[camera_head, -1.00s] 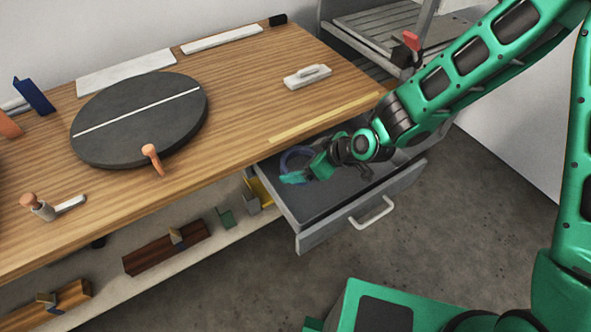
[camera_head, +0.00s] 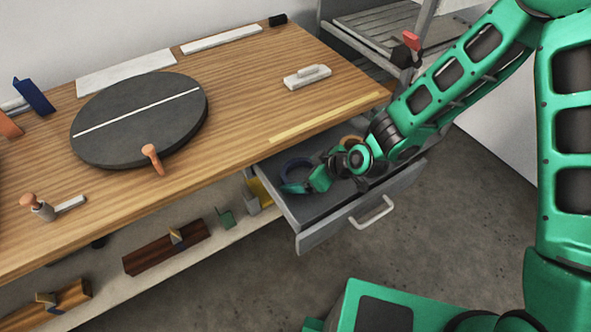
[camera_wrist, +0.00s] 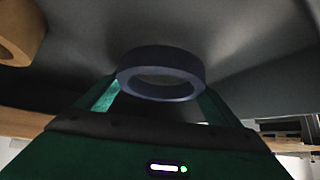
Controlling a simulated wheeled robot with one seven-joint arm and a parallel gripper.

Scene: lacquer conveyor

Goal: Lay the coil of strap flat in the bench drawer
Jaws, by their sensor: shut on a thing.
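The coil of strap, a dark blue ring (camera_head: 297,163), is inside the open bench drawer (camera_head: 325,234). My gripper (camera_head: 300,185) reaches down into the drawer and is shut on the ring. In the wrist view the ring (camera_wrist: 160,60) sits between the two green fingers, with its opening visible. The ring looks roughly level with the drawer floor. I cannot tell whether it touches the floor. My gripper covers part of the ring in the head view.
A tan-orange ring (camera_head: 351,141) lies at the back of the drawer; it also shows in the wrist view (camera_wrist: 18,35). The wooden bench top (camera_head: 240,95) overhangs the drawer's back. A white handle (camera_head: 373,213) is on the drawer front. The bare drawer floor (camera_head: 315,208) shows near the front.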

